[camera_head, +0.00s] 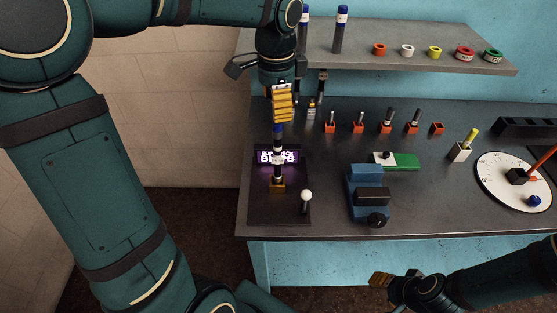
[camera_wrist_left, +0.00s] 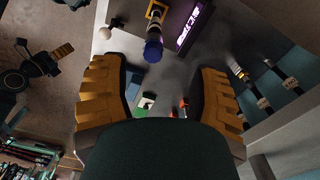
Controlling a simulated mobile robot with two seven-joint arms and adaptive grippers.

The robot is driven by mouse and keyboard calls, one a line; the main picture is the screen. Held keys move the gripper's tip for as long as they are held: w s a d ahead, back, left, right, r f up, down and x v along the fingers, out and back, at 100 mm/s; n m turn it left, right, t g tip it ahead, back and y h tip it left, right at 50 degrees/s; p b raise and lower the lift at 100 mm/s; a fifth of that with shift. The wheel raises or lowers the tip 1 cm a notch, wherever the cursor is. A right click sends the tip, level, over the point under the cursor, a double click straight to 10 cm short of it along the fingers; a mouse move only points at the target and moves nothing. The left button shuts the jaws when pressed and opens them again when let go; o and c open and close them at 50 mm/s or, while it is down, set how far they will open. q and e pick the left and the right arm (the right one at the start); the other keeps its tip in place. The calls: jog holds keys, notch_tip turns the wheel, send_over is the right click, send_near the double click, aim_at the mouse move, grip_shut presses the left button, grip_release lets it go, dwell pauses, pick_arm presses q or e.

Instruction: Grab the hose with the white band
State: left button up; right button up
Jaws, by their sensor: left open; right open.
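A dark hose (camera_head: 278,145) with a blue end and a white band stands upright in an orange base on a dark plate at the bench's left. It also shows in the left wrist view (camera_wrist_left: 153,45), its blue end towards me, beyond and between the fingertips. My left gripper (camera_head: 281,104) is open and empty, just above this hose; its fingers point down. Two similar blue-ended hoses with white bands stand on the upper shelf, one left (camera_head: 304,28) and one right (camera_head: 340,30). My right gripper (camera_head: 380,281) is open in front of the bench, away from the hoses.
A lit sign (camera_head: 266,158) and a white-knobbed lever (camera_head: 306,197) stand close to the hose. A blue vise (camera_head: 368,197) is to the right. Several short fittings in orange holders line the bench behind. Coloured rings lie on the shelf (camera_head: 445,68). The bench's front middle is clear.

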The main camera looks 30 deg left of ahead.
aim_at(277, 131)
pick_arm(q)
jog(key=f, duration=0.4)
jog(key=f+b, duration=0.1)
jog(key=f, duration=0.1)
jog(key=shift+s+d+f, duration=0.2)
jog(key=shift+s+d, duration=0.05)
jog(key=shift+s, duration=0.1)
jog(key=shift+f, duration=0.4)
